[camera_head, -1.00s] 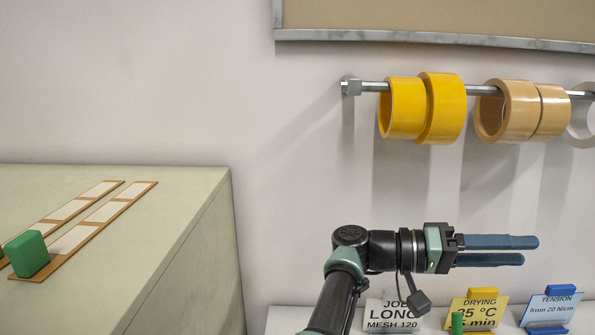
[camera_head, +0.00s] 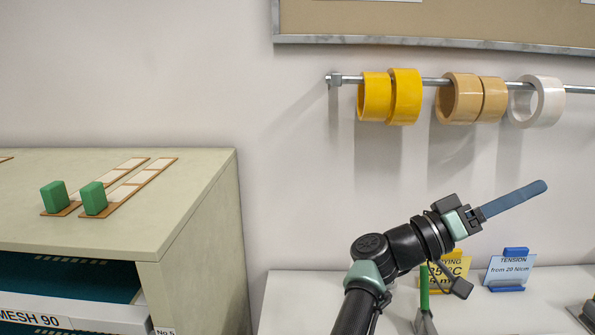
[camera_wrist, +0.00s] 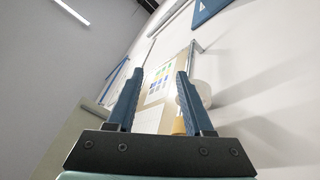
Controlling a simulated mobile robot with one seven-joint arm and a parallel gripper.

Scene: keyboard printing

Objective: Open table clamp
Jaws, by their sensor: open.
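No table clamp can be made out in either view. My gripper (camera_head: 540,187) is raised in front of the wall, above the right-hand bench, and points up and to the right. In the head view its two blue fingers overlap. In the wrist view the gripper (camera_wrist: 159,74) shows two fingers spread apart with nothing between them.
Yellow tape rolls (camera_head: 405,97), tan rolls (camera_head: 458,99) and a white roll (camera_head: 548,102) hang on a wall rail. A tension card (camera_head: 511,268) and a green-handled tool (camera_head: 424,290) are on the bench (camera_head: 300,300). Green blocks (camera_head: 93,198) stand on the left cabinet (camera_head: 200,185).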

